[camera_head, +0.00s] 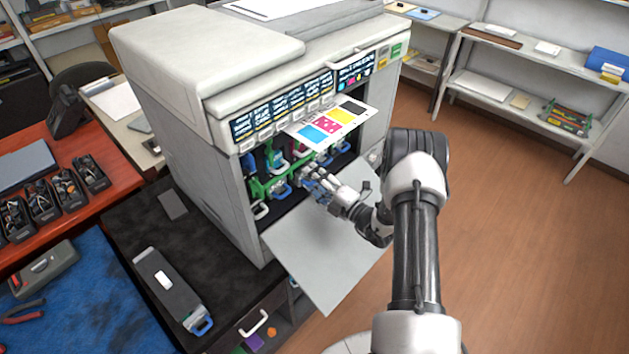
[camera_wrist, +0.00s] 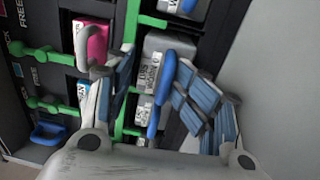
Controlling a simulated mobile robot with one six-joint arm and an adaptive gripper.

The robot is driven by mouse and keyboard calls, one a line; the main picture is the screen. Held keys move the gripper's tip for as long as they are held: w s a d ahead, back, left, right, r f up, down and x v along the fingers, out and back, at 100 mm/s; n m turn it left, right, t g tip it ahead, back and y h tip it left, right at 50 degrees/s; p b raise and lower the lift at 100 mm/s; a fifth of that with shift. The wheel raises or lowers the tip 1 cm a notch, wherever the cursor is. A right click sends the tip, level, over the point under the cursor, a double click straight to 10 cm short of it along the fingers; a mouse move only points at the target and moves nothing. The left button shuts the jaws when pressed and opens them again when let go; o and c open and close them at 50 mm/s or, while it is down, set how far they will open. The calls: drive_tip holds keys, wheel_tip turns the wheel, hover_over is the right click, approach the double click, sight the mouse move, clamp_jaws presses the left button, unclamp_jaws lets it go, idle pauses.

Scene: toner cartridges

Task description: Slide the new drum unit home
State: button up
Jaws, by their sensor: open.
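The printer (camera_head: 219,174) stands with its front open, showing a bay of green levers and cartridge slots. A grey drum unit (camera_wrist: 158,47) with a white label and a blue handle (camera_wrist: 155,110) sits in a slot in the wrist view; I cannot tell how deep it is. My gripper (camera_head: 315,184) is at the bay front. In the wrist view my gripper (camera_wrist: 152,68) is open, its blue-padded fingers on either side of the blue handle. Contact cannot be told. Another dark grey unit (camera_head: 162,278) with a blue handle lies on the black cabinet top.
The printer's lowered front panel (camera_head: 320,262) lies below my gripper. A colour test sheet (camera_head: 328,123) sticks out above the bay. Green levers (camera_wrist: 45,103) and a magenta cartridge (camera_wrist: 92,40) are left of my fingers.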

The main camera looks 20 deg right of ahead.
drive_tip(key=shift+p+v, duration=0.4)
drive_tip(key=shift+v, duration=3.05)
drive_tip(key=shift+c, duration=0.4)
